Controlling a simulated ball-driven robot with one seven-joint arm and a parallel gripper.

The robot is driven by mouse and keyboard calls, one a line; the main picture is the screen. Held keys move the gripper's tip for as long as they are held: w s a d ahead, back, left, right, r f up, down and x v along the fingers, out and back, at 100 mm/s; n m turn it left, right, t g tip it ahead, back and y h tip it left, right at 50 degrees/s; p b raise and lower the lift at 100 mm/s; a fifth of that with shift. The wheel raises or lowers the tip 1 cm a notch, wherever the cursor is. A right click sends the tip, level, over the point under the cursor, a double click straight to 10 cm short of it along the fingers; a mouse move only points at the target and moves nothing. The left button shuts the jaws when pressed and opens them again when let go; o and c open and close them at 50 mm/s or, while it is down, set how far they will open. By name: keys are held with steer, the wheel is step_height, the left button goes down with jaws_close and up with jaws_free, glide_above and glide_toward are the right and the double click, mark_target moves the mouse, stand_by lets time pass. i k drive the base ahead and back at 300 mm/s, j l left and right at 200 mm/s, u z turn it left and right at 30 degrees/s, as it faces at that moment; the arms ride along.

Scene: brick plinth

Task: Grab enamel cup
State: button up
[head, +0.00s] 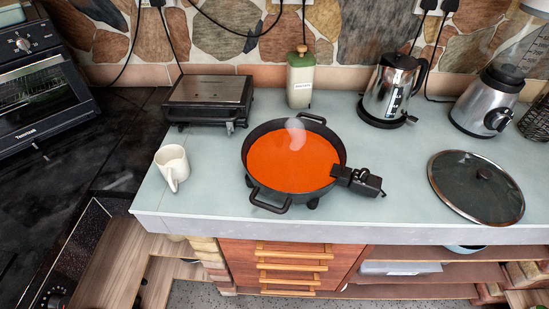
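A small off-white cup (173,165) with a handle toward its lower front stands upright at the left end of the pale counter, near its left edge. It is the only cup I can make out, and I cannot tell from here if it is enamel. My gripper is not in view, so its place relative to the cup does not show.
A black pan (270,203) of orange-red liquid sits right of the cup. A grill (209,96) stands behind the cup. A bottle (300,78), kettle (393,88), blender (489,105) and glass lid (476,187) are farther right. Counter around the cup is clear.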

mark_target(172, 160)
steer(key=i+l, duration=0.2)
steer(key=i+u, duration=0.1)
steer(key=u, duration=0.3)
steer(key=l+u, duration=0.1)
steer(key=u, duration=0.25)
steer(key=i+l+u, duration=0.1)
steer(key=u, duration=0.3)
